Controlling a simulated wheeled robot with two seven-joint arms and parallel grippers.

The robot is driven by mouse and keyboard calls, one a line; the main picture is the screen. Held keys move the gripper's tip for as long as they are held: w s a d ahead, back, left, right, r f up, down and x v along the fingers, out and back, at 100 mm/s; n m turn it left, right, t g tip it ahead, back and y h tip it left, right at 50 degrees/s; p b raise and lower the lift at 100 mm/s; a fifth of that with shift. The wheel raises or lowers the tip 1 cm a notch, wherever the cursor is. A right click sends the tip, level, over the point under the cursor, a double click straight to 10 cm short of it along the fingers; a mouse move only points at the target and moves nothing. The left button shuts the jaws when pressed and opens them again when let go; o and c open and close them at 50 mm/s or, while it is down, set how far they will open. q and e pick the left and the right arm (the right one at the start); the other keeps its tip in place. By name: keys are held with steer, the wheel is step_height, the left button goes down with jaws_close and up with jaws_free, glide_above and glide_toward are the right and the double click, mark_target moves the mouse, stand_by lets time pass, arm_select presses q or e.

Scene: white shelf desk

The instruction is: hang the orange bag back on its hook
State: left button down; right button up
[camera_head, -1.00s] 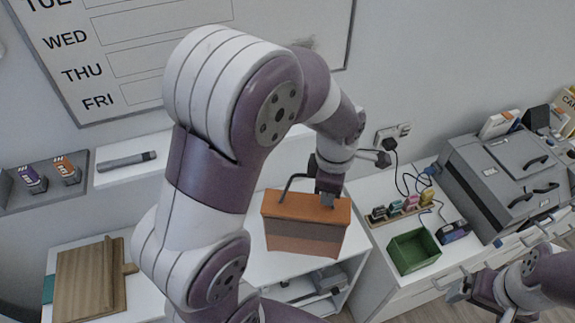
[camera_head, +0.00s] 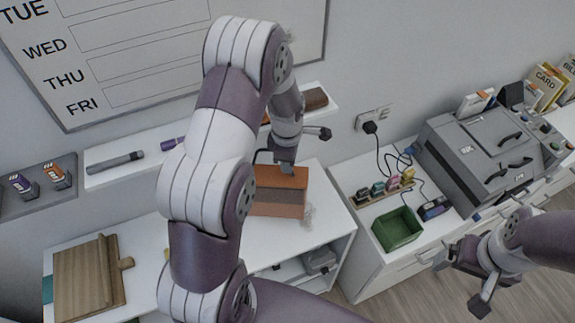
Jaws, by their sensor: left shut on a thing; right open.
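The orange bag (camera_head: 280,194), with a brighter orange top and a duller lower front, is near the middle, over the white shelf desk (camera_head: 318,205). Its left part is hidden behind my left arm. My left gripper (camera_head: 284,168) is shut on the bag at its top; the fingertips are hard to make out. A dark strap or handle shows beside the gripper. I cannot tell whether the bag touches the desk. No hook can be made out. My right gripper (camera_head: 458,278) is open and empty at the lower right, in front of the drawers.
A wall shelf (camera_head: 150,156) holds a dark cylinder (camera_head: 115,161) and a brown case (camera_head: 314,98). A green bin (camera_head: 397,230), small coloured items and a grey machine (camera_head: 480,150) stand on the right. Wooden boards (camera_head: 85,277) lie at lower left.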

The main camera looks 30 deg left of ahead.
mark_target(288, 176)
arm_select(q)
step_height(288, 176, down, 3)
steer(key=shift+s+r+p, duration=0.1)
steer(key=shift+p, duration=0.8)
steer(key=shift+f, duration=0.25)
steer(key=c, duration=1.6)
jaws_free()
steer(key=shift+f+b, duration=0.1)
steer(key=shift+b, duration=0.2)
steer(key=o, duration=0.5)
steer(key=shift+c, duration=0.2)
